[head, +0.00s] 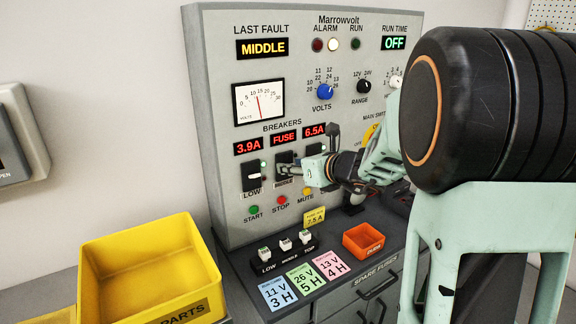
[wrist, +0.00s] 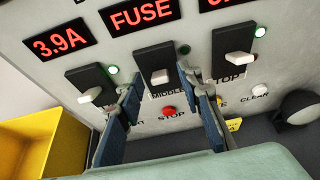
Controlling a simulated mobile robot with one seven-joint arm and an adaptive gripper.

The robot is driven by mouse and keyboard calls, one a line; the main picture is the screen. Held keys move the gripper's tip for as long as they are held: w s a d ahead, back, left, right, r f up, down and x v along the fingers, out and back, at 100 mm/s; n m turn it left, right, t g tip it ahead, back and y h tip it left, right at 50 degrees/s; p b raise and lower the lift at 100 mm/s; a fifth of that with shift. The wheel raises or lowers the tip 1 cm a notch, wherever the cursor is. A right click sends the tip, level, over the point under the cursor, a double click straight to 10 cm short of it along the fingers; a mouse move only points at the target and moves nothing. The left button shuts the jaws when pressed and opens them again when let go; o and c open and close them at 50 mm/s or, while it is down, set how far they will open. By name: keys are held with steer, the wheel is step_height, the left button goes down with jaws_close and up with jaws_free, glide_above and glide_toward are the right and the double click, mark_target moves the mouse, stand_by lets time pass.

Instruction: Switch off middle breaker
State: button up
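The middle breaker (wrist: 160,56) is a black plate with a pale lever (wrist: 160,76) on its lower half, under a red display reading FUSE. The lamp beside it looks dark green. In the wrist view my gripper (wrist: 162,86) is open, one finger on each side of the middle breaker's lower part, with a gap around the lever; contact cannot be told. In the head view my gripper (head: 310,172) is at the panel and partly covers the middle breaker (head: 285,160).
The left breaker (wrist: 91,76) and right breaker (wrist: 225,42) stand close on either side, under displays 3.9A and 6.5A. Below are a red STOP button (wrist: 169,111) and a white CLEAR button (wrist: 260,91). A yellow bin (head: 150,262) and orange tray (head: 365,243) stand lower down.

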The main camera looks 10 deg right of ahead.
steer(key=shift+w+a+f, duration=0.1)
steer(key=shift+w+a, duration=0.05)
steer(key=shift+w, duration=0.2)
steer(key=shift+c, duration=0.2)
jaws_close()
